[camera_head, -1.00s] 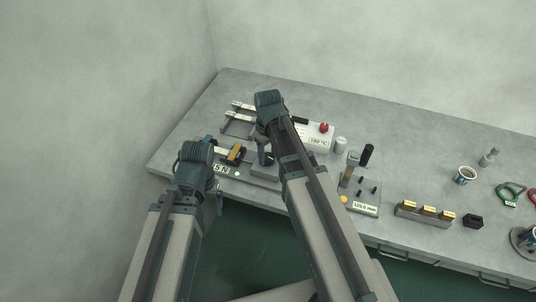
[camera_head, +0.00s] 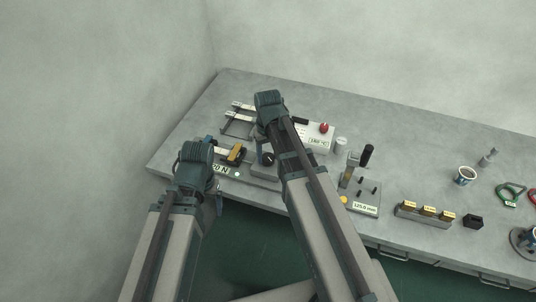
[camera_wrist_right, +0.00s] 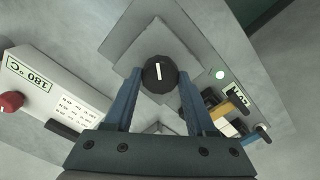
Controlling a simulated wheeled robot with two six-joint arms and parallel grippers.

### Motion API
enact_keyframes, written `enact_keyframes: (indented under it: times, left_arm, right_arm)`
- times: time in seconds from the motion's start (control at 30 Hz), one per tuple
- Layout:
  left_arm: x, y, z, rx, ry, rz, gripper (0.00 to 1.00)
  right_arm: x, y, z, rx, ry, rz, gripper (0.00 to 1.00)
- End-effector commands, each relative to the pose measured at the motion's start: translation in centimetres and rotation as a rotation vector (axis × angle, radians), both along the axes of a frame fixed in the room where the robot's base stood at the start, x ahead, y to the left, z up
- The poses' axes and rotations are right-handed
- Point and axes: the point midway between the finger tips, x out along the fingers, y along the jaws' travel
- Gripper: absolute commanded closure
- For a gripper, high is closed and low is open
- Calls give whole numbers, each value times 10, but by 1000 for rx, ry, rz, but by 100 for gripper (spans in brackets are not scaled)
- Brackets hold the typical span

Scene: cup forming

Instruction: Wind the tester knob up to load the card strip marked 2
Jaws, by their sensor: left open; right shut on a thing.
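The tester (camera_head: 263,172) stands at the table's front left; its grey body also shows in the right wrist view (camera_wrist_right: 125,40). Its black knob (camera_wrist_right: 159,73) has a white pointer line and sits between my right gripper's (camera_wrist_right: 158,88) blue fingers, which are shut on it. The knob also shows in the head view (camera_head: 268,159). A pale card strip (camera_head: 222,151) lies between a yellow clamp (camera_head: 236,154) and a blue one; its mark is unreadable. The partly hidden force display (camera_head: 221,169) seems to read 20 N, beside a pale greenish lamp (camera_wrist_right: 219,74). My left gripper (camera_head: 200,168) is open beside the tester, its fingers mostly hidden.
A white box (camera_head: 317,138) with a red knob and a 180 °C label stands behind my right arm. A rack (camera_head: 236,123) is behind the tester. A 125.0 mm gauge stand (camera_head: 364,207), gold-topped blocks (camera_head: 427,211) and a cup (camera_head: 466,174) stand to the right.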

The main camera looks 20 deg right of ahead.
Motion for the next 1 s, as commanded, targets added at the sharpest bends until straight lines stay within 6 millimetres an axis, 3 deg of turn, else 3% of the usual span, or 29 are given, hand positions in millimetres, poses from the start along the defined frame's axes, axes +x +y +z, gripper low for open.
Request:
enact_keyframes:
  times: [0.5, 1.0]
  left_arm:
    - [0, 0, 0, 0, 0, 0, 14]
    - [0, 0, 0, 0, 0, 0, 14]
  right_arm:
    - [0, 0, 0, 0, 0, -442, 100]
    - [0, 0, 0, 0, 0, -631, 100]
